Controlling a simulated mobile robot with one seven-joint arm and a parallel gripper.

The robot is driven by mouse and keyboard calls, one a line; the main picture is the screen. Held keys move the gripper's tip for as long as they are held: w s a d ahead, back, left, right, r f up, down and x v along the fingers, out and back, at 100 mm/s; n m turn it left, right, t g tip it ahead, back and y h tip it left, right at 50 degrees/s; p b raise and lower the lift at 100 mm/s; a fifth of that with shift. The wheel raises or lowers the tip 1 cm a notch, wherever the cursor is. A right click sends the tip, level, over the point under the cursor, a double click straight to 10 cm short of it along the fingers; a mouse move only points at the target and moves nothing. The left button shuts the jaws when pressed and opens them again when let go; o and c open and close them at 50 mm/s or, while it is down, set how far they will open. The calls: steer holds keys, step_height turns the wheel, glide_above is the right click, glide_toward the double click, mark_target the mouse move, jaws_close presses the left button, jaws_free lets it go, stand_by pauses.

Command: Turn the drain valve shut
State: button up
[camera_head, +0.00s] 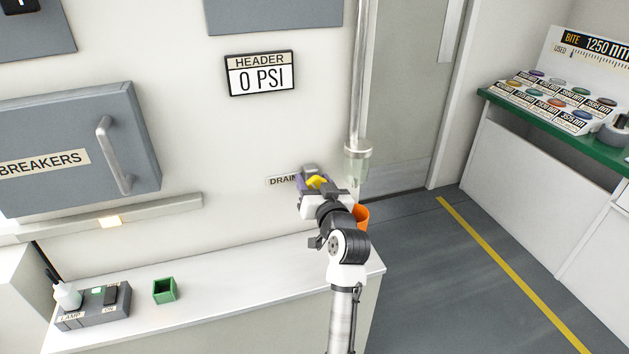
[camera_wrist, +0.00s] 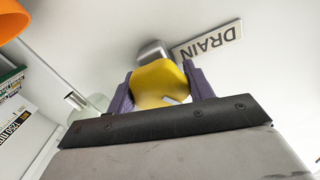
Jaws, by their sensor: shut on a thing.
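The drain valve has a yellow handle (camera_head: 317,182) and a grey metal body (camera_head: 310,169) on the white wall, beside the DRAIN label (camera_head: 283,180). In the wrist view the yellow handle (camera_wrist: 158,82) sits between the two purple fingers of my gripper (camera_wrist: 160,90), which is shut on it. The grey valve body (camera_wrist: 153,51) shows behind the handle, and the DRAIN label (camera_wrist: 208,40) is to its right. In the head view my gripper (camera_head: 316,183) and wrist hide part of the valve.
A vertical pipe with a clear bowl (camera_head: 356,165) stands just right of the valve. An orange cup-like thing (camera_head: 361,216) is partly hidden behind my arm. The white counter (camera_head: 235,280) below holds a green box (camera_head: 165,291) and a lamp switch box (camera_head: 93,308). A gauge reads HEADER 0 PSI (camera_head: 260,74).

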steer(key=shift+m, duration=0.4)
steer(key=o, duration=1)
steer(key=shift+c, duration=0.2)
steer(key=shift+s, duration=0.15)
steer(key=shift+s+d+f, duration=0.1)
steer(key=shift+s+d, duration=0.1)
steer(key=shift+s, duration=0.15)
steer(key=b+v, duration=0.4)
steer(key=v, duration=0.8)
steer(key=shift+s, duration=0.4)
steer(key=shift+d, duration=0.1)
